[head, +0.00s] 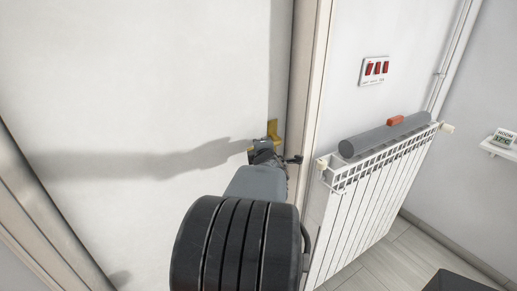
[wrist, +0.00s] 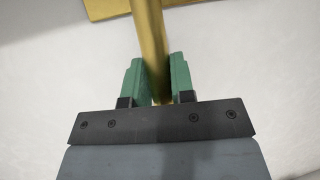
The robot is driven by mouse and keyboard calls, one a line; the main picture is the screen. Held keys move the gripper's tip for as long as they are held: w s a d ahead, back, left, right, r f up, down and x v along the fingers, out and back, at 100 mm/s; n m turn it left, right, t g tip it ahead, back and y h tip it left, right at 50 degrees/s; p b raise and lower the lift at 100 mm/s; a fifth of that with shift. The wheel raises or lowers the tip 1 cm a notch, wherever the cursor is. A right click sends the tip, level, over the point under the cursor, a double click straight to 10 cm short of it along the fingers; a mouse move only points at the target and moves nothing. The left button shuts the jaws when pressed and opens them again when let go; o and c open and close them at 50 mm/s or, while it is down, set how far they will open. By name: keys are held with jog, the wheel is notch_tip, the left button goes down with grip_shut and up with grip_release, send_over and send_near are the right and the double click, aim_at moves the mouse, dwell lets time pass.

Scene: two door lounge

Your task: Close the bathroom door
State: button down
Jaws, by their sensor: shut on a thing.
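The white bathroom door (head: 130,90) fills the left of the head view, and its face sits within the frame (head: 304,80), looking closed or nearly so; I cannot tell whether it is latched. A brass handle (head: 274,132) is at the door's right edge, partly hidden by my gripper (head: 268,148). In the wrist view, the brass handle bar (wrist: 150,40) runs down between the green fingers of my gripper (wrist: 158,82), which is shut on it. A brass plate shows at the top of the wrist view.
A white radiator (head: 365,190) stands right of the door frame, with a grey cylinder (head: 385,135) and a small orange-red block (head: 395,120) on top. Some floor shows below the radiator.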

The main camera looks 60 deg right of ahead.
jog(key=c, duration=1.2)
grip_release()
jog(key=shift+s+a, duration=0.15)
jog(key=shift+s, duration=0.3)
jog(key=shift+o, duration=1.2)
jog(key=shift+w+f, duration=0.1)
jog(key=shift+w, duration=0.05)
jog(key=shift+a, duration=0.1)
jog(key=v, duration=1.3)
jog(key=shift+s+a, duration=0.15)
jog(key=shift+s, duration=0.1)
